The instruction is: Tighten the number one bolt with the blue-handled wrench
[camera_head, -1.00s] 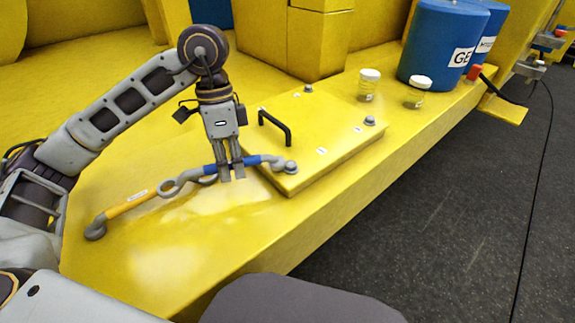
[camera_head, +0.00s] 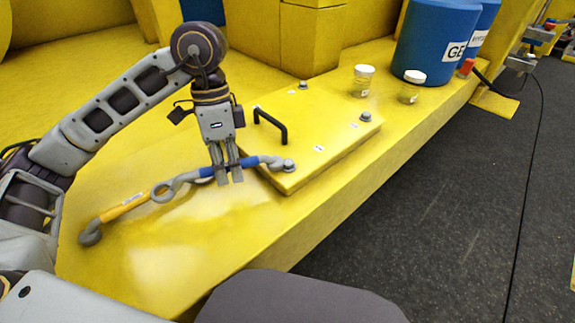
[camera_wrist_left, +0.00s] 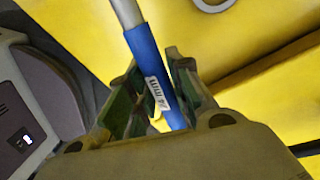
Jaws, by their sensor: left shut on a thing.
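The blue-handled wrench (camera_head: 248,162) is in my left gripper (camera_head: 229,176), whose fingers are shut on its blue handle. Its right end is at the bolt (camera_head: 288,165) on the near corner of the yellow plate (camera_head: 310,145); I cannot tell how fully it sits on it. Its grey ring end (camera_head: 163,191) points left. In the left wrist view the blue handle (camera_wrist_left: 146,62) runs between the fingers (camera_wrist_left: 155,98). More bolts sit at the right corner (camera_head: 366,117) and back corner (camera_head: 303,86). The bolt labels are too small to read. My right gripper is out of view.
An orange-handled wrench (camera_head: 125,206) lies left on the yellow surface, close to the ring end. A black handle (camera_head: 270,124) stands up from the plate. Two lidded jars (camera_head: 363,82) (camera_head: 410,88) and blue drums (camera_head: 430,45) stand behind. The ledge drops to dark floor at right.

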